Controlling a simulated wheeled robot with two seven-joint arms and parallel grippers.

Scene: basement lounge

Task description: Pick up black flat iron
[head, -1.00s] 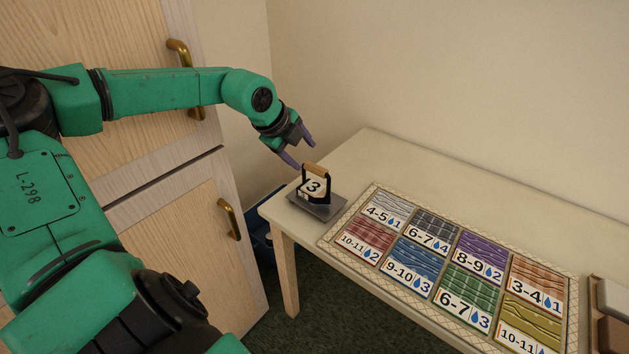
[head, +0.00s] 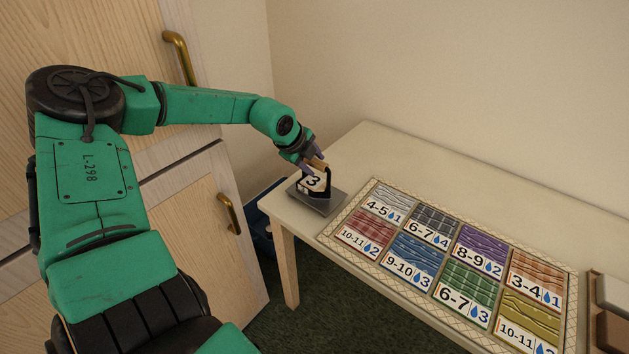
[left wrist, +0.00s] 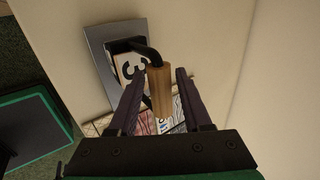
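The black flat iron stands on the near left end of the table, with a grey metal base plate (head: 322,202), a black bracket, a wooden handle (head: 316,163) and a white card marked 3. My left gripper (head: 308,163) is at the handle. In the left wrist view the handle (left wrist: 161,98) lies between the two open fingers (left wrist: 158,100), with a gap on each side. The iron's base (left wrist: 97,40) shows beyond it. My right gripper is not in view.
The table (head: 350,150) also bears a patterned mat (head: 345,240) with several numbered colour swatches, right of the iron. Brown and white blocks stand at its far right. A wooden cabinet (head: 180,215) with brass handles is at left, a blue bin (head: 262,215) beside the table.

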